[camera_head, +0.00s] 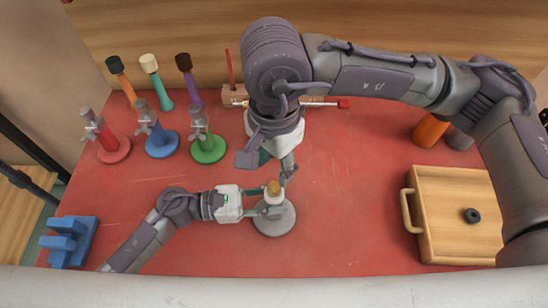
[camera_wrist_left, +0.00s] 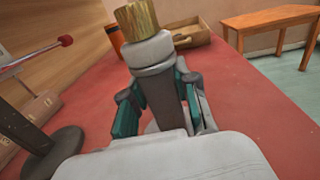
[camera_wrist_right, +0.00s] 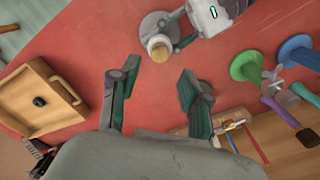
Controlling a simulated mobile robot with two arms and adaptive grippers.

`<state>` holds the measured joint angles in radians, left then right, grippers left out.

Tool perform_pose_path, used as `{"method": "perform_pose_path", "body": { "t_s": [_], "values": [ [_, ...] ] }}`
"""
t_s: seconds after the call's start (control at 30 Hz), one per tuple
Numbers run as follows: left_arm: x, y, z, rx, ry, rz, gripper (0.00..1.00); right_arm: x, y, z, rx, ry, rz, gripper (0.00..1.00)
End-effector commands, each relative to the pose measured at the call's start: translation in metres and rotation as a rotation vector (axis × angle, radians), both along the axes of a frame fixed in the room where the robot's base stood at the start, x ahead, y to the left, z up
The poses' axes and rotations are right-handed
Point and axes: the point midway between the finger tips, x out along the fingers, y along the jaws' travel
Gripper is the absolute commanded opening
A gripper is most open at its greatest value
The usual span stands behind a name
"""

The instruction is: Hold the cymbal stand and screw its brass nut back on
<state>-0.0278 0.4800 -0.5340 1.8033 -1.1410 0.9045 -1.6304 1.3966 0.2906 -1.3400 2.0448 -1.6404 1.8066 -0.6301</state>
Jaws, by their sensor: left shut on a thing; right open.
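The grey cymbal stand (camera_head: 287,219) stands upright on its round base on the red table. Its post (camera_wrist_left: 157,92) is between the fingers of my left gripper (camera_head: 272,207), which is shut on it. The brass nut (camera_head: 273,187) sits on the top of the stand, above a pale collar (camera_wrist_left: 150,50); I cannot tell how far it is threaded. My right gripper (camera_head: 267,166) is open and empty just above and behind the nut. In the right wrist view the nut (camera_wrist_right: 159,46) shows beyond the open fingertips, not between them.
Red, blue and green clamp stands (camera_head: 208,149) stand at the back left, with several mallets behind. A blue block (camera_head: 68,242) is at the front left. A wooden box (camera_head: 450,205) with a handle is at the right. The table between box and stand is clear.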

Motion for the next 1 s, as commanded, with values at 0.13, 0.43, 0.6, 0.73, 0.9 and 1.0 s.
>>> {"method": "perform_pose_path", "body": {
  "t_s": [0.13, 0.43, 0.6, 0.73, 0.9, 1.0],
  "values": [
    [0.000, 0.000, -0.001, 0.001, 0.001, -0.001, 0.00, -0.001, 0.000, -0.022, -0.001, 0.005, 0.001, 0.47],
    [0.000, 0.000, -0.001, 0.001, 0.001, -0.001, 0.00, 0.000, 0.000, -0.064, -0.001, 0.002, -0.001, 0.47],
    [0.000, 0.000, -0.001, 0.001, 0.001, -0.001, 0.00, 0.000, 0.000, -0.072, 0.001, 0.001, 0.000, 0.47],
    [0.000, 0.000, -0.001, 0.001, 0.001, -0.001, 0.00, 0.000, 0.000, -0.073, 0.000, 0.000, 0.000, 0.47],
    [0.000, 0.000, -0.001, 0.001, 0.001, -0.001, 0.00, 0.000, 0.000, -0.073, 0.000, 0.000, 0.000, 0.42],
    [0.000, 0.000, -0.001, 0.001, 0.001, -0.001, 0.00, 0.000, 0.000, -0.073, 0.000, 0.000, 0.000, 0.25]
  ]
}}
